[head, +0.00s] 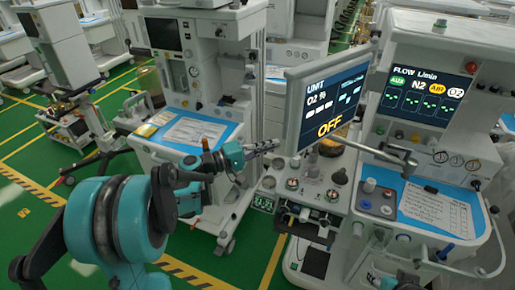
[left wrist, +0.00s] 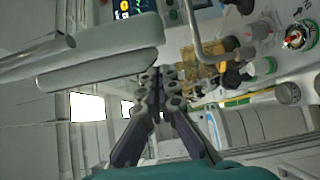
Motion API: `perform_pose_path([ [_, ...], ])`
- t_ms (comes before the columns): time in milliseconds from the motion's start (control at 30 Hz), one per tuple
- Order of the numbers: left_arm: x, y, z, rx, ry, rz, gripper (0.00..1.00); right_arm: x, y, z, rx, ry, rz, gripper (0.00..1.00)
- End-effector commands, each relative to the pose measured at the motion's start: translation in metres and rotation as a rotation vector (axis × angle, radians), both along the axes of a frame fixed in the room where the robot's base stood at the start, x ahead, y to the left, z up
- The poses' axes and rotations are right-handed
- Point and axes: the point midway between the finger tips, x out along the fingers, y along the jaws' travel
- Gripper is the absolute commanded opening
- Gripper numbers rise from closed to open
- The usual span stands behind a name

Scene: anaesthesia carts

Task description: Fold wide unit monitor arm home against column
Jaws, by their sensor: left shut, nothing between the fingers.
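The wide unit's monitor (head: 325,100), reading O2 % and OFF, stands tilted left of the unit's flow panel (head: 432,92). Its grey monitor arm (head: 375,151) runs from below the screen rightward to a joint in front of the unit. My left gripper (head: 275,146) is shut and empty, its tips close to the monitor's left edge; contact cannot be told. In the left wrist view the shut fingers (left wrist: 160,82) are beside a pale panel edge (left wrist: 100,57), seemingly the monitor. The column behind the screen is mostly hidden.
Below the arm are a blue-topped work surface (head: 425,210) with a paper, and vaporizer knobs (head: 312,172). Another cart (head: 195,130) stands to the left, with a narrow gap between the units. Green floor (head: 60,225) is open at left.

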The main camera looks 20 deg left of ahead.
Motion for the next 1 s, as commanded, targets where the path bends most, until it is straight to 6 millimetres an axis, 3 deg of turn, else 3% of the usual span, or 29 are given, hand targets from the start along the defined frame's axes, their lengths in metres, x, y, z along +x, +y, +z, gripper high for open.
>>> perform_pose_path([
  [200,-0.009,-0.015,0.0,0.0,0.0,0.0,0.0,0.0,0.0,-0.005,0.0,0.0,0.0,0.4],
  [667,-0.011,-0.019,0.0,0.0,0.0,0.005,0.0,0.0,0.0,-0.005,0.0,0.0,0.0,0.4],
  [1000,-0.032,-0.06,0.002,0.001,0.0,0.113,0.0,0.0,0.0,0.002,0.0,0.0,0.0,0.4],
])
